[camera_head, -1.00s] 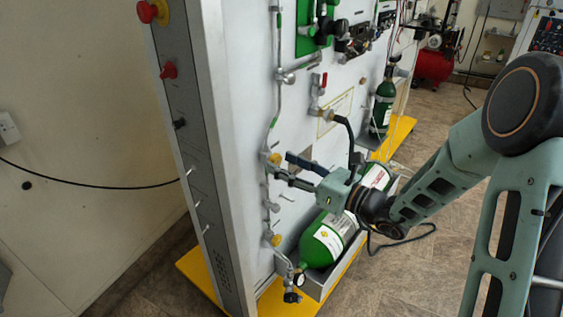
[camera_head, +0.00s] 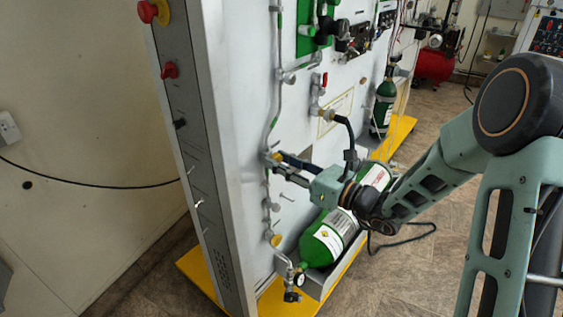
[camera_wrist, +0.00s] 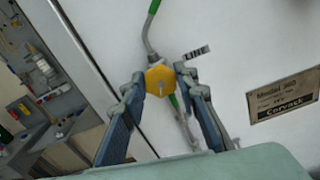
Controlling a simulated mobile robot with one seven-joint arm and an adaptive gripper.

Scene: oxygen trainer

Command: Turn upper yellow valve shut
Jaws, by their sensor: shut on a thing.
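The upper yellow valve (camera_wrist: 160,80) is a yellow knob on a thin pipe on the white panel. In the wrist view it sits between my two fingertips. My gripper (camera_wrist: 160,77) is shut on it, with one fingertip at each side. In the head view the upper valve (camera_head: 268,157) is partly hidden by my gripper (camera_head: 277,164), which reaches it from the right. A lower yellow valve (camera_head: 275,240) sits further down the same pipe, clear of the gripper.
A green cylinder (camera_head: 322,243) lies in a tray below my gripper. A black hose (camera_head: 349,133) hangs close above my wrist. A red-handled valve (camera_head: 322,82) is higher up the panel. The panel's left edge is close to the valve.

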